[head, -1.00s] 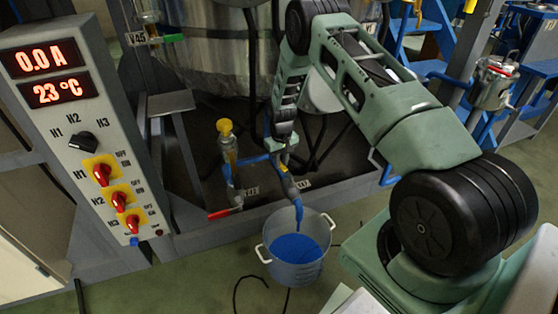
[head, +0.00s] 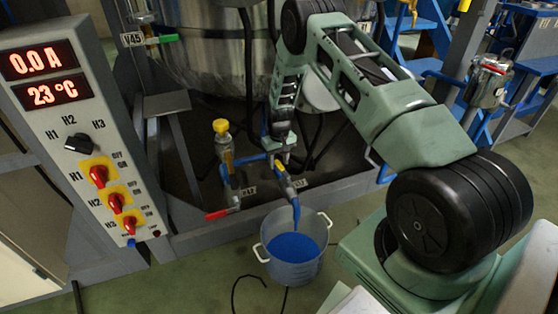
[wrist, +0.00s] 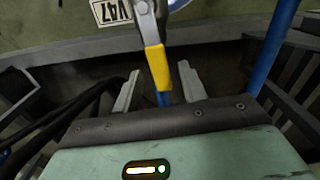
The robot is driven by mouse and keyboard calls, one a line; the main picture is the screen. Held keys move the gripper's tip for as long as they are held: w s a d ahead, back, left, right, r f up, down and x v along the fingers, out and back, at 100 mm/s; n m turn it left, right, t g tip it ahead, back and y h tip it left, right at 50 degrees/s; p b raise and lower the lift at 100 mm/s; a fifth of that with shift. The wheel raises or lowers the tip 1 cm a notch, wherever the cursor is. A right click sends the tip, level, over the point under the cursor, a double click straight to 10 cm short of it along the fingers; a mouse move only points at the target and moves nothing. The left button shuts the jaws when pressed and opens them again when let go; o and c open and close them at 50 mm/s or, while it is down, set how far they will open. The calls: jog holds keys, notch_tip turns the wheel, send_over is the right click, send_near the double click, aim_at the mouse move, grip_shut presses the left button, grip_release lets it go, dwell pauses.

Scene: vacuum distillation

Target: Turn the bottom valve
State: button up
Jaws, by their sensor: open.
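The valve with a yellow handle (wrist: 157,66) shows in the wrist view, below a tag reading V47 (wrist: 112,11). My gripper (wrist: 158,88) is open, one finger on each side of the handle's lower end, with visible gaps; I see no firm grip. In the head view my gripper (head: 279,156) points down at the pipework, just above the yellow handle (head: 280,167). Below it an outlet pipe leads down to a metal pot (head: 291,268) on the floor, which holds blue liquid. My gripper partly hides the valve body in the head view.
A red valve handle (head: 219,214) and a yellow-topped fitting (head: 221,127) stand left of my gripper. A green-handled valve (head: 166,39) is higher up by the steel vessel (head: 200,60). The control panel (head: 75,120) stands at left. A blue pipe (wrist: 275,45) runs right of my gripper.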

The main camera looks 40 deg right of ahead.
aim_at(279, 164)
notch_tip(279, 164, up, 17)
jog(key=p, duration=0.4)
jog(key=shift+r, duration=0.2)
